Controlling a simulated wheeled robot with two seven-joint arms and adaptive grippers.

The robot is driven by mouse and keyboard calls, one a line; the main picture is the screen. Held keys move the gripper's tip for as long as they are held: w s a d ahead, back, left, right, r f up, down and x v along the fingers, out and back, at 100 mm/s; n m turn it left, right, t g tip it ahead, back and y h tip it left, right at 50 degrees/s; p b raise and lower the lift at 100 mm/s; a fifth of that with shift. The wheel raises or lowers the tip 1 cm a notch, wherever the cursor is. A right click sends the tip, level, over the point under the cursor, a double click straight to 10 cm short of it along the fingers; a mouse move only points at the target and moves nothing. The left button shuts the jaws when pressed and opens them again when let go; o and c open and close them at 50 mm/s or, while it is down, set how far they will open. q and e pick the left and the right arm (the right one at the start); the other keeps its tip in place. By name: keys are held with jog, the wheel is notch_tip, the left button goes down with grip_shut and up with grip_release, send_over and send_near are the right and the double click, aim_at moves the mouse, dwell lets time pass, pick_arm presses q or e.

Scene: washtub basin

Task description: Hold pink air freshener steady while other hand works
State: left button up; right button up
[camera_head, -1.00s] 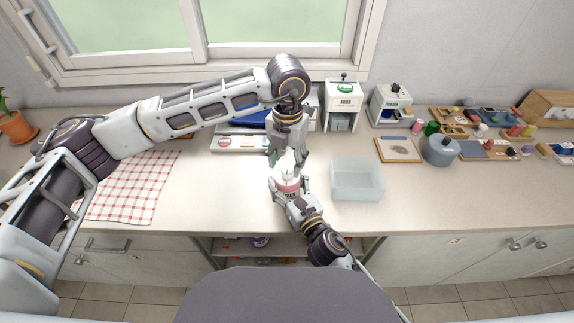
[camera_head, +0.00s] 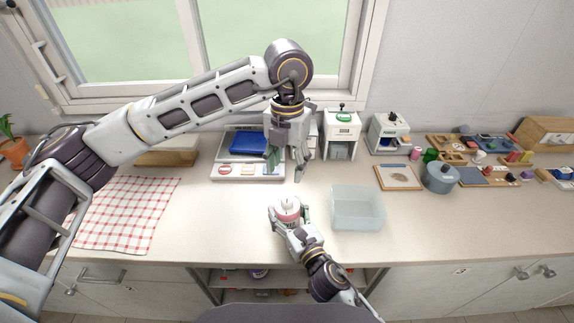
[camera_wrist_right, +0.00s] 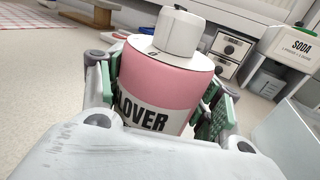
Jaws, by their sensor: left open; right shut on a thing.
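The pink air freshener (camera_head: 287,206) stands upright near the counter's front, left of the clear bin. In the right wrist view it is a pink bottle (camera_wrist_right: 160,82) with a white cap on top and a label showing "LOVER"; its lower part is hidden. My right gripper (camera_head: 288,216) is shut around its sides, and its green finger pads show on both sides in the right wrist view. My left gripper (camera_head: 287,172) is open and empty, above and behind the bottle, apart from it.
An empty translucent bin (camera_head: 357,222) stands right of the bottle. Behind are a tray with a blue item (camera_head: 248,144) and small white dispensers (camera_head: 341,133). A checked cloth (camera_head: 125,212) lies left. Several blocks and boards fill the right side.

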jog(key=o, duration=1.3)
jog(key=shift+s+d, duration=0.1)
jog(key=shift+s, duration=0.05)
jog(key=shift+v, duration=5.8)
jog(key=shift+s+d, duration=0.1)
jog(key=shift+s, duration=0.05)
